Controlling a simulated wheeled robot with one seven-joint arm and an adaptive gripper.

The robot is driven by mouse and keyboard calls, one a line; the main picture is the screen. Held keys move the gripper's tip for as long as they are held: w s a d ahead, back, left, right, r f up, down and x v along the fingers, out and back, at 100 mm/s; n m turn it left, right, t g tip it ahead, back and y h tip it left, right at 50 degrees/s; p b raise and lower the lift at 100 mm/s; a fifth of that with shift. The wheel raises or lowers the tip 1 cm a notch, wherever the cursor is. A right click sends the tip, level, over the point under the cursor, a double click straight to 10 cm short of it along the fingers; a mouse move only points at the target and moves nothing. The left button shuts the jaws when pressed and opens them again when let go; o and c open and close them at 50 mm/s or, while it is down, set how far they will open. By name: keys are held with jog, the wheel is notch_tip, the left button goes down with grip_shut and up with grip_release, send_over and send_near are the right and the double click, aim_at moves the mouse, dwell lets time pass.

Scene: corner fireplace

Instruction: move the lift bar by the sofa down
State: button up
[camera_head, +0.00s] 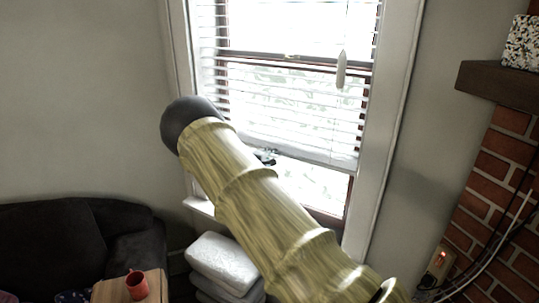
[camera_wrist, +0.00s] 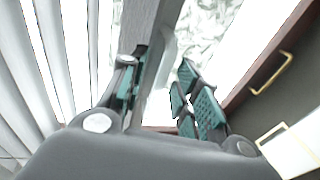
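The window blind (camera_head: 300,95) hangs with its slats lowered over most of the window. Its pale bottom rail (camera_head: 325,156), which I take for the lift bar, runs just above the sill opening. In the wrist view the slats stand at the left and the grey rail (camera_wrist: 150,22) comes down toward my gripper (camera_wrist: 165,100). The teal-padded fingers are apart, with the rail's near part in line with the gap. I cannot tell whether they touch it. In the head view only a small dark part of my gripper (camera_head: 266,157) shows beside my arm, near the rail.
A dark sofa (camera_head: 50,240) is at lower left, with a red mug (camera_head: 137,285) on a wooden surface (camera_head: 115,290). White stacked cushions (camera_head: 225,262) stand below the window. A brick fireplace (camera_head: 490,180) is at right. The wrist view shows a brass handle (camera_wrist: 271,74).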

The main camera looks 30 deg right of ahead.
jog(key=shift+w+d, duration=0.1)
jog(key=shift+d, duration=0.05)
grip_shut()
jog(key=shift+f, duration=0.1)
notch_tip(320, 180, down, 33)
jog(key=b, duration=1.9)
jog(key=shift+b, duration=0.3)
grip_release()
